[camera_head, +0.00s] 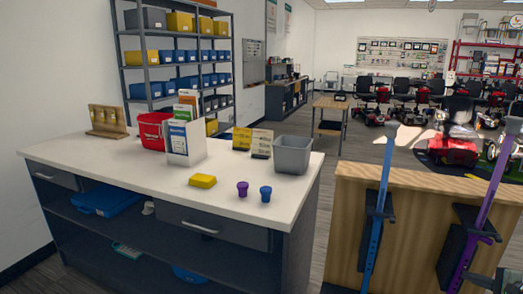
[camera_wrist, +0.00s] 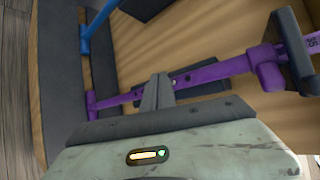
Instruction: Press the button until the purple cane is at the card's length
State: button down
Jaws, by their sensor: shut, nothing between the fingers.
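The purple cane (camera_head: 487,197) stands slightly tilted against a black holder on the wooden stand at the right. In the wrist view the purple cane (camera_wrist: 215,71) runs across the picture, with a thicker tube to the right and a thinner one to the left. My gripper (camera_wrist: 160,78) is shut and empty, its fingertips over the cane's thinner tube, near a small pale spot. I cannot tell whether they touch it, and they hide part of the tube. Small cards (camera_head: 242,138) stand on the white counter; their writing is too small to read.
A blue cane (camera_head: 381,190) stands left of the purple one on the wooden stand (camera_head: 352,220). The white counter (camera_head: 110,165) holds a red bin (camera_head: 152,131), a grey bin (camera_head: 292,155) and small items. Scooters stand at the back; floor lies between.

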jog(key=shift+w, duration=0.15)
jog(key=shift+w+d, duration=0.2)
jog(key=shift+w, duration=0.2)
